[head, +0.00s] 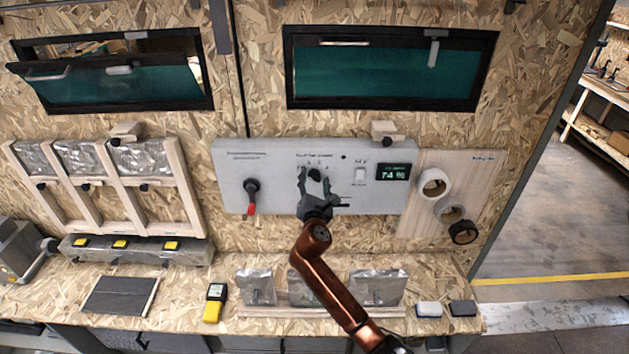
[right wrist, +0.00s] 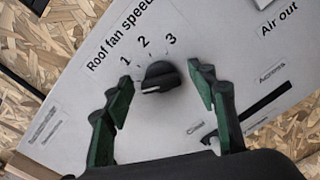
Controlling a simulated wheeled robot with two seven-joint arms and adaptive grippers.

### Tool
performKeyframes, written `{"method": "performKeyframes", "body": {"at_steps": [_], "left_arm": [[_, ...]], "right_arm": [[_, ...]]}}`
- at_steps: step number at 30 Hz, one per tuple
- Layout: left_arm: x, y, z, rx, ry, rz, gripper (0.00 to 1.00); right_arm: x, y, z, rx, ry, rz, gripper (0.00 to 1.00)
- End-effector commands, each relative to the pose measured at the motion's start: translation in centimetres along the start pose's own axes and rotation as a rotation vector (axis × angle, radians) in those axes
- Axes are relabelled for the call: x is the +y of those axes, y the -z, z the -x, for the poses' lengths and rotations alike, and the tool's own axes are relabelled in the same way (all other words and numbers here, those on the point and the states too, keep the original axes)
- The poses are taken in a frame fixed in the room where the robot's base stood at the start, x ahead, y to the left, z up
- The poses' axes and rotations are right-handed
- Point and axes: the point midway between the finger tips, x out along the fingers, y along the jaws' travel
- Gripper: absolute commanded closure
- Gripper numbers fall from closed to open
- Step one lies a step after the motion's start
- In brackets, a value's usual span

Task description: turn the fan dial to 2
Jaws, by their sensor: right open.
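The fan dial (right wrist: 160,77) is a small black knob on the grey panel under the label "Roof fan speed". The numbers 1, 2 and 3 show around its upper side in the right wrist view. A white mark on the knob sits at its lower left, away from the 2. My right gripper (right wrist: 159,82) is open, with one green-padded finger on each side of the dial. Gaps show between fingers and knob, so it does not hold it. In the head view the right gripper (head: 316,178) is in front of the panel (head: 285,165) and hides the dial. My left gripper is not in view.
To the right are a white switch (head: 360,174) and a display reading 74 % (head: 394,173). Rolls of tape (head: 434,183) hang further right. A yellow device (head: 214,303) lies on the bench below.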

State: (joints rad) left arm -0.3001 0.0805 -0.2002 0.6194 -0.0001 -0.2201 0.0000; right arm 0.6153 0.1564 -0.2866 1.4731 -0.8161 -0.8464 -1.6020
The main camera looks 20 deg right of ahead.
Motion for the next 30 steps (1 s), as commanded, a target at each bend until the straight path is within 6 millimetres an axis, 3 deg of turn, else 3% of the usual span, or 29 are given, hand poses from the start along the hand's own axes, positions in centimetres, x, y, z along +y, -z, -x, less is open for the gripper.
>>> {"method": "performKeyframes", "body": {"at_steps": [19,30], "left_arm": [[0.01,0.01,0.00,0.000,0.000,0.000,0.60],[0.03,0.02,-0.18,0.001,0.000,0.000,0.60]], "right_arm": [[0.01,0.05,0.04,0.001,0.000,0.000,0.89],[-0.02,0.11,0.05,0.001,0.000,-0.064,0.90]]}}
